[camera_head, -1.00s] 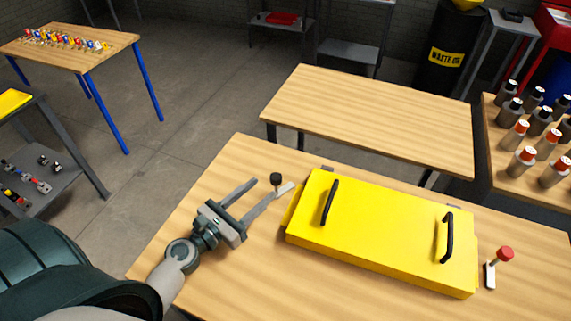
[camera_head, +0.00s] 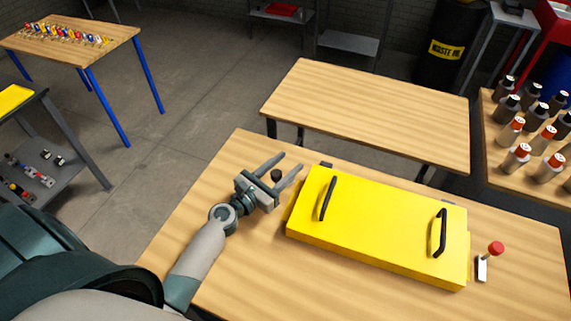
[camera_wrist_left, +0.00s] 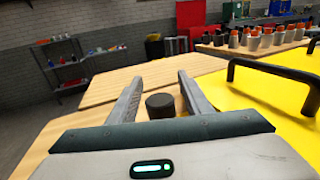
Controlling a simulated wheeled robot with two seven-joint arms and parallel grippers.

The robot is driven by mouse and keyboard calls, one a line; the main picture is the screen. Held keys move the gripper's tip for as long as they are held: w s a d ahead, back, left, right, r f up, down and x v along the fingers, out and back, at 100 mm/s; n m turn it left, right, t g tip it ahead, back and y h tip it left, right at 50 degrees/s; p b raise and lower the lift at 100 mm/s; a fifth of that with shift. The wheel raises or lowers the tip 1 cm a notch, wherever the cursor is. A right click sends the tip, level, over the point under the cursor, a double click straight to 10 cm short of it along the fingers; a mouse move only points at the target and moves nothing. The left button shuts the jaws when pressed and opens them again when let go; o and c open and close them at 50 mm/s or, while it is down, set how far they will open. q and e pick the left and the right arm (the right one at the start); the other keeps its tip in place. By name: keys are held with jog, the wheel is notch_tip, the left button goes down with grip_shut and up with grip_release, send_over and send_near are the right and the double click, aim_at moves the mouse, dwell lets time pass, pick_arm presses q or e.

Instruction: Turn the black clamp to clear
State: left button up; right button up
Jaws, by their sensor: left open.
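The black clamp (camera_head: 277,175) has a round black knob and stands at the left end of the yellow cover (camera_head: 375,225). My left gripper (camera_head: 287,162) is open, with one finger on each side of the knob. In the left wrist view the black knob (camera_wrist_left: 160,105) sits between the two open fingers, with a gap visible on both sides. The clamp's lower part is hidden by the gripper. A red-knobbed clamp (camera_head: 483,265) stands at the right end of the cover. My right gripper is not in view.
The cover has two black handles (camera_head: 328,198) and lies on a wooden table (camera_head: 225,190). An empty wooden table (camera_head: 365,115) stands behind. Bottles (camera_head: 530,125) crowd a table at the right. Bare tabletop lies in front of the cover.

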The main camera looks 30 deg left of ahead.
pick_arm(q)
jog(key=shift+c, duration=0.7)
jog(key=c, duration=0.9)
jog(key=shift+y, duration=0.3)
jog(key=shift+a+r+n+y+p, duration=0.1)
jog(key=shift+n+y+p, duration=0.3)
jog(key=shift+n+p, duration=0.1)
jog(key=shift+a+n+t+y+p, duration=0.2)
jog(key=shift+n+y, duration=0.25)
jog(key=shift+y, duration=0.25)
jog(key=shift+a+n+t+y+p, duration=0.1)
jog(key=shift+n+y+p, duration=0.1)
jog(key=shift+n+y, duration=0.4)
jog(key=y, duration=0.1)
jog(key=n+y, duration=0.1)
jog(key=shift+a+y, duration=0.25)
jog(key=shift+y, duration=0.15)
jog(key=shift+a+n+y, duration=0.3)
jog(key=shift+n+y, duration=0.55)
jog(key=shift+y, duration=0.25)
jog(key=shift+a, duration=0.1)
